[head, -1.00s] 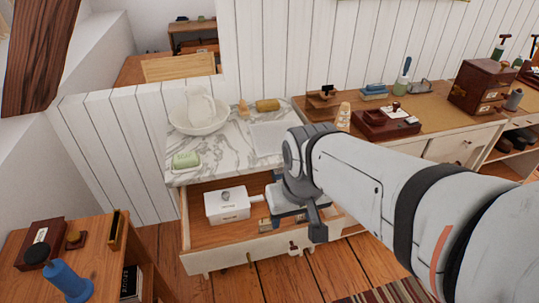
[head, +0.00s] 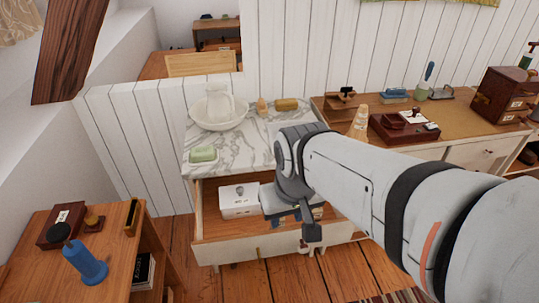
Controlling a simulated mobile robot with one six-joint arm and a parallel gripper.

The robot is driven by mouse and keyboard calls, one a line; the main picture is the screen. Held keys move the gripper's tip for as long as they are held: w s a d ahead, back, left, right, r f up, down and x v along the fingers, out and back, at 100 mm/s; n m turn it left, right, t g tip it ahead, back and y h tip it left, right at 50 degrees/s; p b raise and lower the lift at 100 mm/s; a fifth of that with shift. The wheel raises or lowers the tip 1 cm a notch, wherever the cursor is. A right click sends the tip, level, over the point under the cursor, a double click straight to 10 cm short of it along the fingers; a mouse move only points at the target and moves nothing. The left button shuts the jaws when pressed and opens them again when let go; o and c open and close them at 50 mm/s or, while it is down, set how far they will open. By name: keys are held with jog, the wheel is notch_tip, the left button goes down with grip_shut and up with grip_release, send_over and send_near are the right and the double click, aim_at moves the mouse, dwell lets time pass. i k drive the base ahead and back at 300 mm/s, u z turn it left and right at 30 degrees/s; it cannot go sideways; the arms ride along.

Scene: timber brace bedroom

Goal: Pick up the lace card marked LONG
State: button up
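My arm reaches in from the right, and my gripper (head: 308,236) hangs over the right part of an open drawer (head: 230,252) under a marble-topped washstand. The gripper's fingers are small and partly hidden by the wrist, so I cannot tell whether they are open or shut. A white box (head: 239,201) with a dark knob or mark on top sits in the drawer, left of the gripper. Some small items, partly hidden beneath my wrist, lie in the drawer's right part. I cannot make out any card marked LONG.
A white basin with a jug (head: 219,110) and a green soap on a dish (head: 203,155) stand on the marble top. A side table (head: 105,258) with a blue object (head: 86,264) is at the lower left. A desk with a dark red box (head: 403,128) is at the right.

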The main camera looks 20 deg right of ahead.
aim_at(318, 213)
jog(key=u, duration=0.55)
jog(key=k, duration=1.3)
jog(key=z, duration=0.7)
jog(key=i, duration=1)
jog(key=z, duration=0.05)
